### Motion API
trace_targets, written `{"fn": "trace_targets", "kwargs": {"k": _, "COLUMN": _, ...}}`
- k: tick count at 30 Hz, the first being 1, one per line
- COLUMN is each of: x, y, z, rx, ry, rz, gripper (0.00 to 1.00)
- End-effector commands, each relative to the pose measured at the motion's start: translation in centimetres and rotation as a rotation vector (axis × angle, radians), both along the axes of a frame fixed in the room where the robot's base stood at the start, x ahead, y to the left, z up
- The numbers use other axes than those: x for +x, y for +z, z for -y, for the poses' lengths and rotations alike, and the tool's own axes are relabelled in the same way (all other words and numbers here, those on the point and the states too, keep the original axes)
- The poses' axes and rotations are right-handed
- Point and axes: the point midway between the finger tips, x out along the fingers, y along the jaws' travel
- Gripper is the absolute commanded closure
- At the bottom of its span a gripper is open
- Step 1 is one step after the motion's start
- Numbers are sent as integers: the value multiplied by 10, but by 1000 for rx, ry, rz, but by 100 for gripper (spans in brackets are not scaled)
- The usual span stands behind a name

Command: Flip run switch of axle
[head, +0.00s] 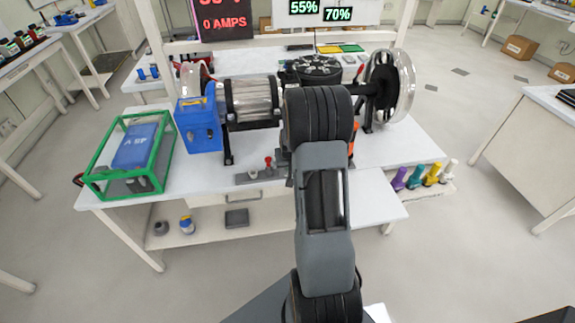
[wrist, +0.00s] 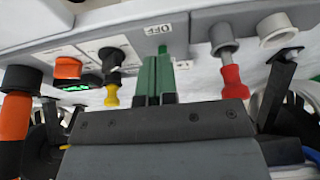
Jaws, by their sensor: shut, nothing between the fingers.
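In the wrist view, a grey control panel (wrist: 215,18) runs across the top. It carries a yellow-tipped lever (wrist: 112,92) on a black base, a red-tipped lever (wrist: 232,78) on a grey base, and an OFF label (wrist: 157,29) between them. I cannot tell which lever is the axle's run switch. My gripper (wrist: 159,62) is shut and empty, its dark green fingers pointing at the panel between the two levers, below the label. A brighter green piece sits at the fingertips; I cannot tell whether they touch it. In the head view, my arm hides my gripper; a red-tipped lever (head: 268,162) shows left of it.
An orange button (wrist: 68,67) sits left of the yellow lever, and a pale round knob (wrist: 278,28) right of the red one. Black brackets flank the panel. On the bench are a blue box (head: 199,125), a green-framed case (head: 100,187), a motor drum (head: 250,98) and a wheel (head: 405,88).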

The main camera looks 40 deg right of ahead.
Motion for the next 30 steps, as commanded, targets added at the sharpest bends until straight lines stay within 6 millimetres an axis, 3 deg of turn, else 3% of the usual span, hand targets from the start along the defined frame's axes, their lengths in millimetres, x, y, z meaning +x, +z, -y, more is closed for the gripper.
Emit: {"fn": "trace_targets", "kwargs": {"k": 30, "x": -1, "y": -27, "z": -1, "rx": 2, "ry": 0, "rz": -5, "gripper": 100}}
